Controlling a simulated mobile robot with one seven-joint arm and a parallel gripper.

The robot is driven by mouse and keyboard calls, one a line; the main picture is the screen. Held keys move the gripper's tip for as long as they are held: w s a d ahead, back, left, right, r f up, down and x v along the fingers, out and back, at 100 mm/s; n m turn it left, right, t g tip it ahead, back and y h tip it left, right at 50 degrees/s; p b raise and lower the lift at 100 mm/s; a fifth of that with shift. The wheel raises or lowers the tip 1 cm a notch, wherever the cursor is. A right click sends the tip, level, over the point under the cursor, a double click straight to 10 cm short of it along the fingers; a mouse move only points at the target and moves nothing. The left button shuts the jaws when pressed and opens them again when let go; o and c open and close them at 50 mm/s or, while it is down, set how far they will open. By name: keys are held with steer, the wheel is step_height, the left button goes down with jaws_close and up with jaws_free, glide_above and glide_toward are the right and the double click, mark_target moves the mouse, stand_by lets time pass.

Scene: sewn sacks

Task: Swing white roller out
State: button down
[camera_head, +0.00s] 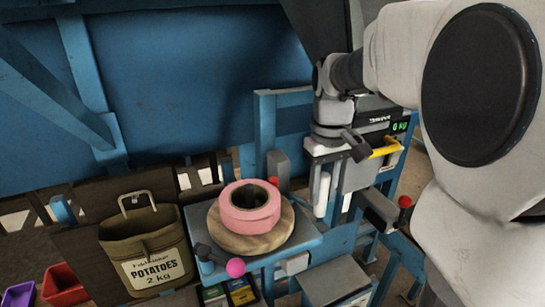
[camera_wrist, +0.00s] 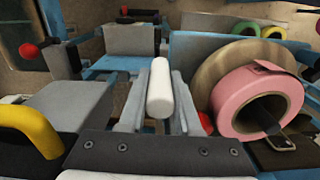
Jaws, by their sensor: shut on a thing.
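The white roller (camera_head: 322,197) shows as a short upright white cylinder beside the machine's grey block in the head view. It also shows in the middle of the wrist view (camera_wrist: 160,95). My gripper (camera_wrist: 157,108) has a grey finger on each side of the roller and is shut on it.
A pink tape roll (camera_head: 250,208) sits on a round wooden disc just left of the roller. A yellow handle (camera_head: 385,149) is to the right. A potato sack (camera_head: 148,248) stands at the left, and a pink ball knob (camera_head: 236,267) is in front.

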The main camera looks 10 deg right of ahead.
steer(key=shift+w+d+r+n, duration=0.1)
steer(key=shift+w+d+n, duration=0.45)
steer(key=shift+n, duration=0.45)
steer(key=c, duration=0.6)
jaws_free()
steer(key=shift+s, duration=0.1)
